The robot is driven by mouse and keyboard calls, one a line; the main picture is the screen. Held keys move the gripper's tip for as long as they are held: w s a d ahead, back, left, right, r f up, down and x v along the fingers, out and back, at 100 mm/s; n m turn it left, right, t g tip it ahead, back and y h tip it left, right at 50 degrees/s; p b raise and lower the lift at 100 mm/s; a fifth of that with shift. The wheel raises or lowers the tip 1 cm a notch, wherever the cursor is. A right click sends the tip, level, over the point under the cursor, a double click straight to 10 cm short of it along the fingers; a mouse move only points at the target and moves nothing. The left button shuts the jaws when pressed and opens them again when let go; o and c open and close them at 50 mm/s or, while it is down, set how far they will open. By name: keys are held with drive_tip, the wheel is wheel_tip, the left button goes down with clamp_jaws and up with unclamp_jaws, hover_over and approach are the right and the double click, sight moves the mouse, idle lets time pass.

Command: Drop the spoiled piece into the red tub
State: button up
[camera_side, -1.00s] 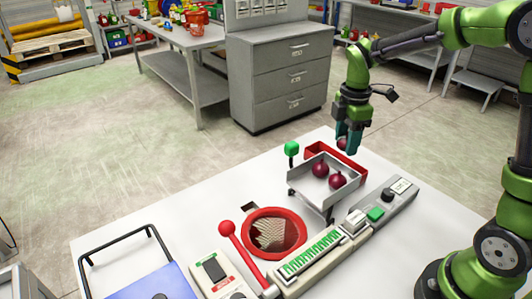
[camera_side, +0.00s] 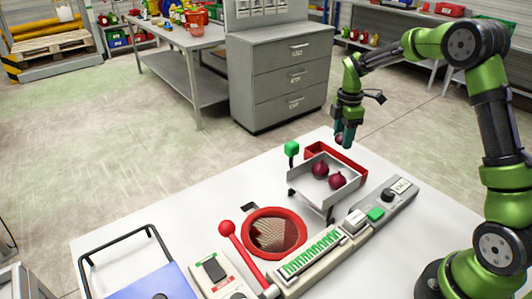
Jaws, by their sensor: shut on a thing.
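My gripper (camera_side: 345,136) is shut on a purple onion, mostly hidden between the fingers; a bit of its reddish skin (camera_side: 339,139) shows. It hangs above the red tub (camera_side: 352,166), an open red box at the table's far edge, behind the grey tray. Whether the onion is directly over the tub's opening is hard to tell from this angle. Two more purple onions, one farther back (camera_side: 320,169) and one nearer (camera_side: 337,181), lie in the raised grey tray (camera_side: 308,184). The tub's inside is largely hidden by the tray. I cannot make out spoilage on any onion.
A red ring with netting (camera_side: 273,232), a red-knobbed lever (camera_side: 238,250) and a green-marked clipper strip (camera_side: 312,253) stand in front of the tray. A green knob (camera_side: 291,149) rises left of the tray. The white table (camera_side: 180,215) is bare at left centre.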

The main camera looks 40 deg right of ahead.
drive_tip(key=shift+f, duration=0.3)
drive_tip(key=o, duration=1.1)
wheel_tip(320, 180, up, 17)
drive_tip(key=shift+f, duration=0.1)
